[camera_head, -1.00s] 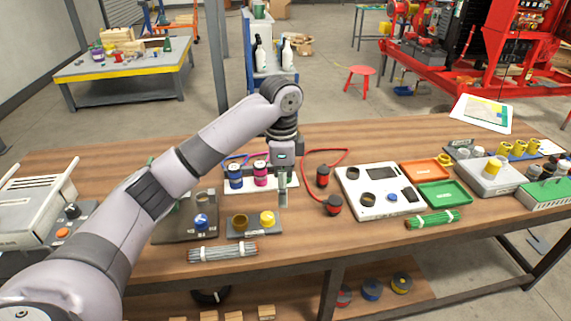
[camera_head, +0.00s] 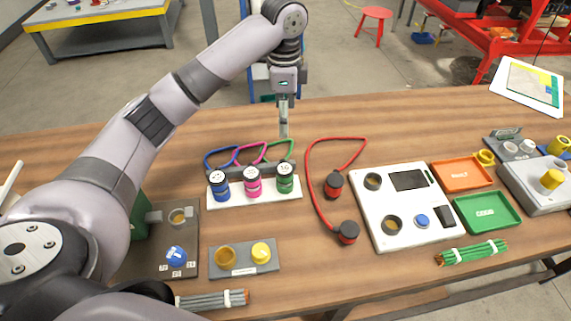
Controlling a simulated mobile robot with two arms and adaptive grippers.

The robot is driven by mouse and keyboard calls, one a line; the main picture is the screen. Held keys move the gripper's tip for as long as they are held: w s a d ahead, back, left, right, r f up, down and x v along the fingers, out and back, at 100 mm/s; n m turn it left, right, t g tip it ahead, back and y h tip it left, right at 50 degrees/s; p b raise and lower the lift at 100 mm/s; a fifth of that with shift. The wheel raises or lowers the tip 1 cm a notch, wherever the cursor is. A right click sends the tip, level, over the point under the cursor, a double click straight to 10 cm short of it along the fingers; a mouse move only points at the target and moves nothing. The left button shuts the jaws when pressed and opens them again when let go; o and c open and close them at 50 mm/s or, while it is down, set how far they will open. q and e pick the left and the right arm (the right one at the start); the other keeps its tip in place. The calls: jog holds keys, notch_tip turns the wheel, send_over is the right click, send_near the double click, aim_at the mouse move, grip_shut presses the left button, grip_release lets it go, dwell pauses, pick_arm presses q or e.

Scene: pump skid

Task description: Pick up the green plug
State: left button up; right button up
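The green plug (camera_head: 285,180) stands upright at the right end of a white strip (camera_head: 236,194) on the wooden bench, beside a pink plug (camera_head: 253,182) and a blue plug (camera_head: 219,186). A green cable loops behind it. My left gripper (camera_head: 284,132) points down above and behind the green plug in the picture, apart from it. Its fingers show as one narrow shape, so I cannot tell their opening. No object shows between them. My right gripper is not in view.
A grey block with yellow and brown round parts (camera_head: 243,261) sits in front.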

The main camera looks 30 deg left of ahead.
pick_arm(q)
send_over(284, 166)
notch_tip(284, 166, down, 5)
jog(key=f, duration=0.2)
jog(key=f+p, duration=0.1)
jog(key=f, duration=0.3)
jog(key=shift+w+a+p, duration=0.15)
jog(key=shift+w+p, duration=0.2)
jog(key=shift+f, duration=0.25)
jog(key=shift+s+f+p, duration=0.15)
jog(key=shift+f+p, duration=0.15)
jog(key=shift+f, duration=0.2)
jog(key=f, duration=0.1)
jog(key=f+p, duration=0.1)
jog(key=f, duration=0.1)
jog(key=shift+s+f, duration=0.2)
jog(key=shift+f, duration=0.55)
jog(key=c, duration=0.8)
jog(key=shift+d, duration=0.2)
jog(key=c, duration=0.5)
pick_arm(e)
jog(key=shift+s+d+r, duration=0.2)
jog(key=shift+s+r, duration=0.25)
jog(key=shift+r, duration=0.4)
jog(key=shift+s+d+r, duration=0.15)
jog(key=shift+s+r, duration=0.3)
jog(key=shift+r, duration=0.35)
